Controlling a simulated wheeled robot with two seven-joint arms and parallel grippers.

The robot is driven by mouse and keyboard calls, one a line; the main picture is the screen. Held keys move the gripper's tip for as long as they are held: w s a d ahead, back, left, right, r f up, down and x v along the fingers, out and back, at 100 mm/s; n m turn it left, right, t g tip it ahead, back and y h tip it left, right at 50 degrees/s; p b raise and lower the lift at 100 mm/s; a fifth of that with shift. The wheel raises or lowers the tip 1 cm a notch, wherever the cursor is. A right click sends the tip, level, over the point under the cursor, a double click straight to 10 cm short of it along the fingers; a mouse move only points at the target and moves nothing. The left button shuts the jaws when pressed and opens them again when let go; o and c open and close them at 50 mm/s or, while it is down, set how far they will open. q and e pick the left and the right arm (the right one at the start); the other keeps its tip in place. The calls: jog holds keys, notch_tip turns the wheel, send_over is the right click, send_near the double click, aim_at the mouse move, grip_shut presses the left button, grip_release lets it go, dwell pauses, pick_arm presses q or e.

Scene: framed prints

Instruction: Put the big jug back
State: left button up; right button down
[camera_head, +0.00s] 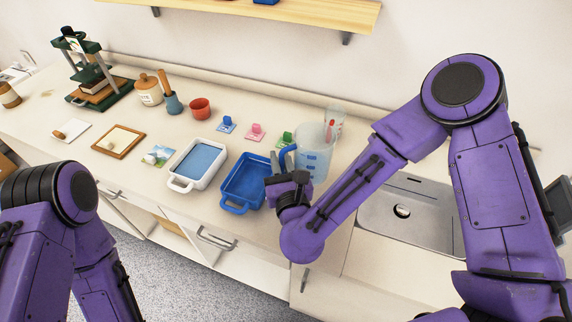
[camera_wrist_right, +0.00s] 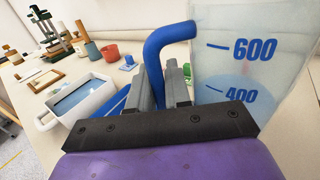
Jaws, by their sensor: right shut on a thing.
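The big jug (camera_head: 313,153) is translucent, with blue measuring marks and a blue handle. It stands upright near the back of the counter, left of the sink; whether its base touches the counter is hard to tell. My right gripper (camera_head: 279,166) is at the jug's left side, shut on its blue handle. In the right wrist view the handle (camera_wrist_right: 166,42) rises from between the fingers (camera_wrist_right: 166,85), and the marks 400 and 600 show on the jug wall (camera_wrist_right: 245,60). My left arm is at the lower left, and its gripper is out of view.
A smaller clear jug (camera_head: 334,122) stands just behind. A blue tray (camera_head: 232,208) and a white tray (camera_head: 178,183) with blue inside lie to the left. The sink (camera_head: 425,222) is to the right. Small coloured pieces (camera_head: 256,133) stand behind the trays. A wooden shelf (camera_head: 300,12) hangs above.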

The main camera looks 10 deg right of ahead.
jog(key=shift+w+d+f, duration=0.2)
jog(key=shift+f, duration=0.1)
jog(key=f, duration=0.3)
jog(key=shift+w+d+f, duration=0.2)
jog(key=shift+d+f, duration=0.1)
jog(key=shift+d, duration=0.1)
jog(key=shift+w+f, duration=0.1)
jog(key=shift+f, duration=0.25)
jog(key=shift+f, duration=0.15)
jog(key=c, duration=1.1)
grip_release()
